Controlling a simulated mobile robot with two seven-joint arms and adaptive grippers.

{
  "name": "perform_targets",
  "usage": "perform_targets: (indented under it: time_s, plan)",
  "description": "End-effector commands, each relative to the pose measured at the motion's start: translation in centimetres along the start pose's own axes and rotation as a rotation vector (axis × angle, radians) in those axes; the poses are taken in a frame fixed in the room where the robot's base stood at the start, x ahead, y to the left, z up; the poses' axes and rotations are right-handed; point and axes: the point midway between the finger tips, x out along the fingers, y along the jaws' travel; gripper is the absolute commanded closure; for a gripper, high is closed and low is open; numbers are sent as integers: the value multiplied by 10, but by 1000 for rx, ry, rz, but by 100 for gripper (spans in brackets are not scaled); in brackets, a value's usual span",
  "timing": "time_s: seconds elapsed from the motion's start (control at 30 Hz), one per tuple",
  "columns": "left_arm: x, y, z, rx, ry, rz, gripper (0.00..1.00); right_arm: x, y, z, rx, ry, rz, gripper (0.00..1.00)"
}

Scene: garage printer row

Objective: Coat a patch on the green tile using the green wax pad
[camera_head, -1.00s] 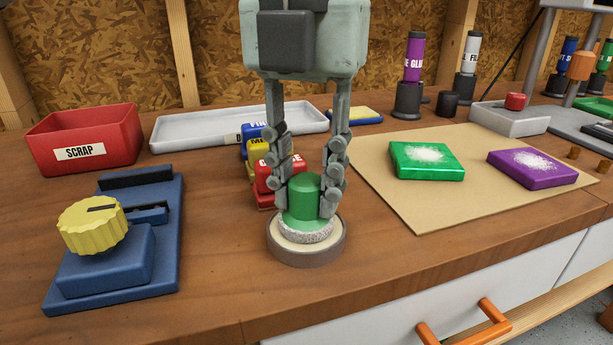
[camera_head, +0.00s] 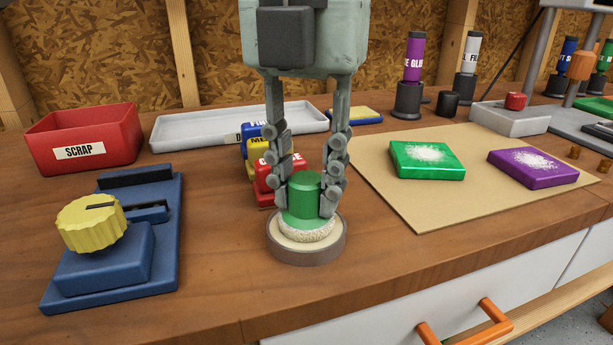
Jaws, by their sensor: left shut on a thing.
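The green wax pad (camera_head: 306,196) has a green round handle and a pale fuzzy underside. It is upright on or just above the cream surface of a round grey-brown dish (camera_head: 310,255); contact is hard to tell. My left gripper (camera_head: 306,200) points down and is shut on the handle, one finger on each side. The green tile (camera_head: 405,165) lies flat on a tan board to the right, with a rough white patch on its top. My right gripper is not in view.
A purple tile (camera_head: 545,178) shares the tan board (camera_head: 440,207). Red, yellow and blue labelled blocks (camera_head: 264,175) stand behind the gripper. A blue fixture with a yellow knob (camera_head: 92,222) and red scrap bin (camera_head: 85,130) are left. Bare wood lies between dish and board.

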Motion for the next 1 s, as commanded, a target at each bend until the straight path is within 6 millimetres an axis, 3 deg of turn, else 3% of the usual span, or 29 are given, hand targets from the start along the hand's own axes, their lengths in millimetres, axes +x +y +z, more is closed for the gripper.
perform_targets:
  time_s: [0.57,1.0]
  plan:
    - [2,0,-1,2,5,2,96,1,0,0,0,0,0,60]
    - [-29,0,0,1,3,1,96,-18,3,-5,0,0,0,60]
